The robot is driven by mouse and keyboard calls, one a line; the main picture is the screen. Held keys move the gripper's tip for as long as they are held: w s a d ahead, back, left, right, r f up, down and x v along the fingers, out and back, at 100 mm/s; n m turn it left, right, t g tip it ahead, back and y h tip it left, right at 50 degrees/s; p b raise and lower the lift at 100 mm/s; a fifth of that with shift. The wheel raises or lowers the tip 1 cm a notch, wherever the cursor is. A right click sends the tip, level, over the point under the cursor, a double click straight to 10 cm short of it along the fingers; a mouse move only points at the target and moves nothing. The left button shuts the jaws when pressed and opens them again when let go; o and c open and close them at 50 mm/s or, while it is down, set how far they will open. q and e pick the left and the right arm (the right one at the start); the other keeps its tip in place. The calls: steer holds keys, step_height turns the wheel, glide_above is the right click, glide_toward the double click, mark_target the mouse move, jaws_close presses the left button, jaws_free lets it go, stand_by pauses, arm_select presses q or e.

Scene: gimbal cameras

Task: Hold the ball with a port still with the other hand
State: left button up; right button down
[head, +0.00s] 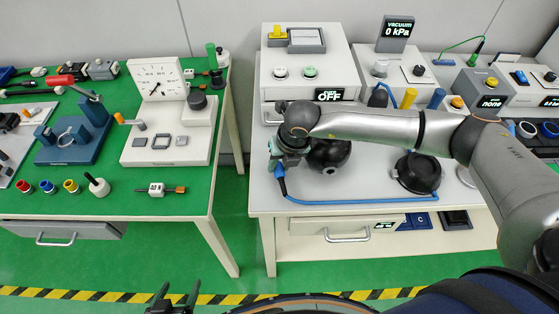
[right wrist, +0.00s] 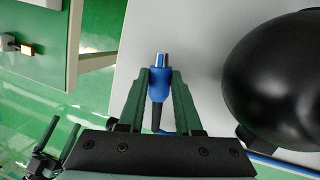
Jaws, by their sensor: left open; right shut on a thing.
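The black ball with a port (head: 332,153) sits on the right-hand table, partly hidden behind my right arm; its port faces the front. It also shows large at the right of the right wrist view (right wrist: 278,75). My right gripper (right wrist: 160,85) is shut on a blue plug (right wrist: 158,88) with a metal tip, just left of the ball and apart from it. The plug shows in the head view (head: 280,172), with a blue cable (head: 350,202) trailing from it. My left gripper (head: 174,300) is open and empty at the bottom of the head view, away from the ball.
A black hemispherical piece (head: 418,173) stands right of the ball. A box with an OFF display (head: 306,75) stands behind. The left table (head: 125,205) holds a gauge (head: 155,80) and several small parts. A floor gap separates the tables.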

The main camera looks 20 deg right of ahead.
steer(key=shift+f+b, duration=0.55)
steer(key=shift+f, duration=0.2)
steer(key=shift+s+f+b, duration=0.15)
steer(key=shift+f+b, duration=0.15)
steer(key=shift+f, duration=0.05)
steer(key=c, duration=1)
jaws_free()
steer(key=o, duration=0.5)
steer(key=shift+f, duration=0.1)
steer(key=shift+d, duration=0.25)
steer(key=shift+r, duration=0.3)
steer(key=v, duration=0.8)
steer(key=a+v, duration=0.1)
steer(key=v, duration=0.3)
steer(key=shift+r, duration=0.5)
